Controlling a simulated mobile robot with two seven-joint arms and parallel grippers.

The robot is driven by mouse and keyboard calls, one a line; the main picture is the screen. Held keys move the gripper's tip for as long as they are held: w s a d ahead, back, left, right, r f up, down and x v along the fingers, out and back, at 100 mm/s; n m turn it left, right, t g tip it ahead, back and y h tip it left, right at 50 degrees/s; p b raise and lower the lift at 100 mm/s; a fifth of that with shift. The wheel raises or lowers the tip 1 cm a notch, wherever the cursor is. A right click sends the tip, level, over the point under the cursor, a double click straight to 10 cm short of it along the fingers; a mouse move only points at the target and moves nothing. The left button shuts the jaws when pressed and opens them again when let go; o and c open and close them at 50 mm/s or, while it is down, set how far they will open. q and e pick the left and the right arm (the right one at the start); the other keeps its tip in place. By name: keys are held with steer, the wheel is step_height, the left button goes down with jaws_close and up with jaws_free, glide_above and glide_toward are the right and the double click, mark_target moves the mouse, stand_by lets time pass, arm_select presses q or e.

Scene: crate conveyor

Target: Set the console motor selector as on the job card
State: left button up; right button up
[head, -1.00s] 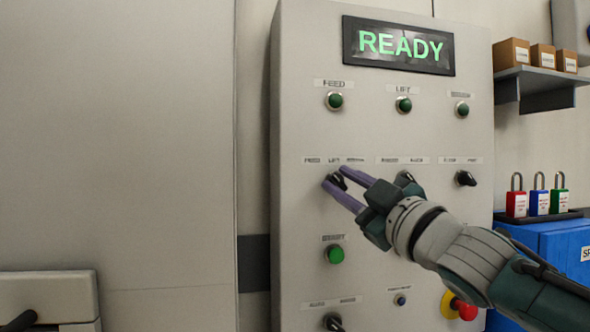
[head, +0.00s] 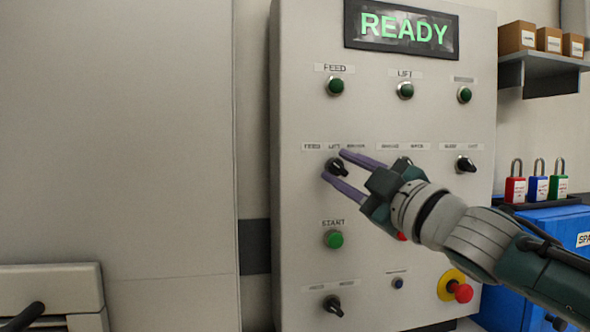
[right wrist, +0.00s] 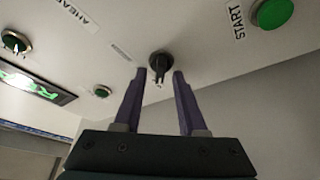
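The motor selector (head: 337,167) is a black knob under a small row of labels reading FEED, LIFT and a third I cannot read clearly. My right gripper (head: 334,165) is open, with one purple finger above the knob and one below it. In the right wrist view, the knob (right wrist: 160,64) shows between the tips of my open right gripper (right wrist: 159,72), with gaps on both sides. I cannot tell which label the knob points to. The console (head: 300,200) shows green READY on its display (head: 402,29). No job card is visible. My left gripper is not in view.
The green START button (head: 333,239) is below the selector. Another black selector (head: 466,164) is to the right, and one (head: 332,305) is low down. A red emergency stop (head: 462,292) is under my right arm. Padlocks (head: 537,188) stand on a blue cabinet.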

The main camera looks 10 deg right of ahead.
steer(key=shift+s+d+f, duration=0.15)
steer(key=shift+s+d, duration=0.05)
steer(key=shift+s, duration=0.3)
steer(key=v, duration=0.9)
steer(key=shift+p, duration=0.45)
